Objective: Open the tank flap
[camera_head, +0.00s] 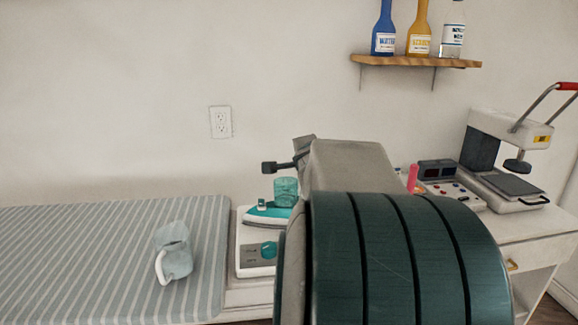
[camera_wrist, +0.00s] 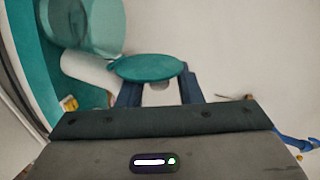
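A steam iron (camera_head: 268,215) with a teal sole and a translucent teal tank (camera_head: 286,190) rests on its white base. In the wrist view the tank (camera_wrist: 92,22) is at upper left, beside a white cylindrical part (camera_wrist: 88,70). A round teal disc (camera_wrist: 147,68), seemingly the tank flap, lies at the fingertips of my gripper (camera_wrist: 158,88). My gripper's two dark fingers are apart; the disc covers the left fingertip and the right one is by its right edge. I cannot tell whether they touch. In the head view my gripper (camera_head: 270,167) is just above the tank; my arm hides part of the iron.
A striped ironing surface (camera_head: 90,250) with a translucent jug (camera_head: 174,252) is at left. A shelf (camera_head: 415,62) with bottles hangs at upper right. A heat press (camera_head: 505,150) and a control panel (camera_head: 445,187) stand at right.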

